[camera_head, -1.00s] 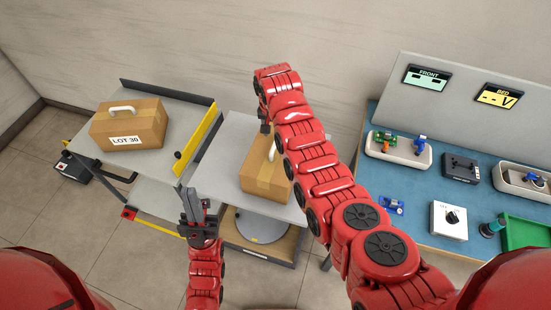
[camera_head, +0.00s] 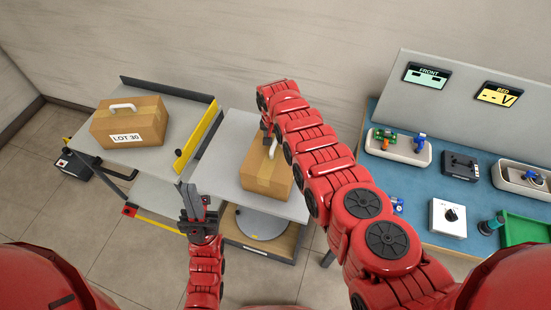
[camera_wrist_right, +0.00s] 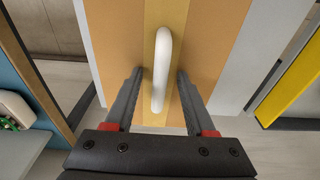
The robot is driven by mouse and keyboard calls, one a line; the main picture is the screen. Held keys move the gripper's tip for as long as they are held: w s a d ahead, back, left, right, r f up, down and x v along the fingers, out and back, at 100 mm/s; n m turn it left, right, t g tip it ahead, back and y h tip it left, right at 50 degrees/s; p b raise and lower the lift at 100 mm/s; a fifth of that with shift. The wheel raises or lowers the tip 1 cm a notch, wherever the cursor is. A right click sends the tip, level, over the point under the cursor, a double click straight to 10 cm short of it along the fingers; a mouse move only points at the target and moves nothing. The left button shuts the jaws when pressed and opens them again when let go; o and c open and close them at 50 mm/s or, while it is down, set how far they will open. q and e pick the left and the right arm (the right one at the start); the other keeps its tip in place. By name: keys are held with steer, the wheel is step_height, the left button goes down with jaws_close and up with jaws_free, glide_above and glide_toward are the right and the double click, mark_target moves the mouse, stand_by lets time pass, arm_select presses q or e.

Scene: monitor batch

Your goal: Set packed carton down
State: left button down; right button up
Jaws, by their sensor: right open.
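A brown carton (camera_head: 264,178) with a white handle stands upright on the grey top of a small table (camera_head: 226,165), partly hidden behind my right arm. In the right wrist view, the white handle (camera_wrist_right: 160,70) lies between the two fingers of my right gripper (camera_wrist_right: 159,75). The gripper is open, with a gap on each side of the handle. In the head view my right arm mostly hides this gripper. My left gripper (camera_head: 194,198) is empty, in front of the small table's left edge; its finger gap is unclear.
A second carton (camera_head: 128,124) labelled LOT 30 stands on a grey cart (camera_head: 181,107) with a yellow side rail (camera_head: 198,140). At right, a blue bench (camera_head: 400,180) carries trays (camera_head: 400,149), a switch box (camera_head: 448,218) and a green bin (camera_head: 525,232).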

jaws_close()
stand_by(1.4)
